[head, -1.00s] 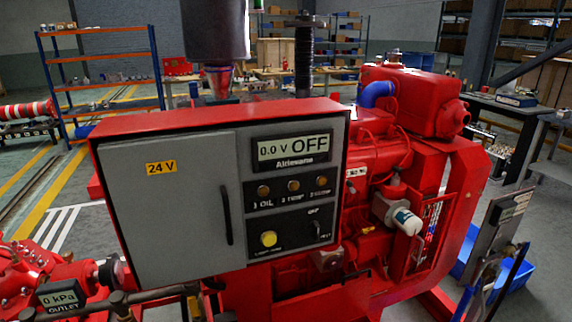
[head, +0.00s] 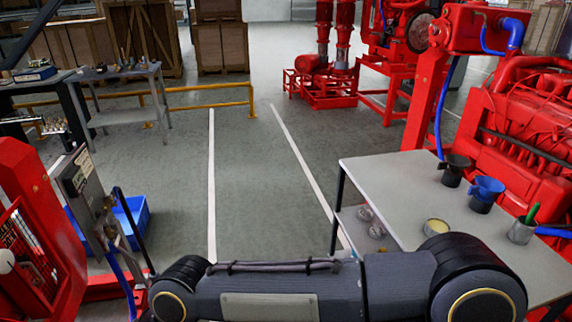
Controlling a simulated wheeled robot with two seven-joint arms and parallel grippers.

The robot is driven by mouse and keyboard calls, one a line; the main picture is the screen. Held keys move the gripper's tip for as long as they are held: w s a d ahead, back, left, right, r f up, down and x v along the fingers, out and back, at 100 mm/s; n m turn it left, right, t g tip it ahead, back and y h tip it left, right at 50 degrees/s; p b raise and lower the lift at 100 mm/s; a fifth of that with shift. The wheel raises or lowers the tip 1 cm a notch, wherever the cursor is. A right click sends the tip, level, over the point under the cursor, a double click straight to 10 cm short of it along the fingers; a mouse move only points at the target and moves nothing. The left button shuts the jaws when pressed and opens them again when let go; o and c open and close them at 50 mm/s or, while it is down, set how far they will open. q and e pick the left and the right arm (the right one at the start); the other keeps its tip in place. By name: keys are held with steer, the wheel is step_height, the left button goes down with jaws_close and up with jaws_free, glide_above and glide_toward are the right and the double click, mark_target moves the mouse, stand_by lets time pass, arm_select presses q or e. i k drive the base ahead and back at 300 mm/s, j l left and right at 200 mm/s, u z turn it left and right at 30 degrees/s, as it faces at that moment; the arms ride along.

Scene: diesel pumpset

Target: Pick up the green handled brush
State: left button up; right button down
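A green handle (head: 533,212), which looks like that of the brush, sticks up and leans right out of a small grey cup (head: 521,233). The cup stands on a light grey table (head: 395,180) at the right of the head view. The bristle end is hidden inside the cup. One of my arms crosses the bottom of the view in front of the table, but no gripper shows.
On the table stand a black funnel-like item (head: 454,170), a blue funnel (head: 486,193) and a round tin (head: 436,227). A red engine (head: 530,120) is behind. Open floor lies at the middle; a blue bin (head: 130,218) is left.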

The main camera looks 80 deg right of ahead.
mark_target(531, 213)
steer(key=z, duration=2.5)
steer(key=i+l+z, duration=0.1)
steer(key=l+z, duration=0.15)
steer(key=z, duration=0.2)
steer(key=i+l+z, duration=0.1)
steer(key=z, duration=0.35)
steer(key=i+l+z, duration=0.2)
steer(key=z, duration=0.25)
steer(key=i+l+z, duration=0.15)
steer(key=z, duration=0.25)
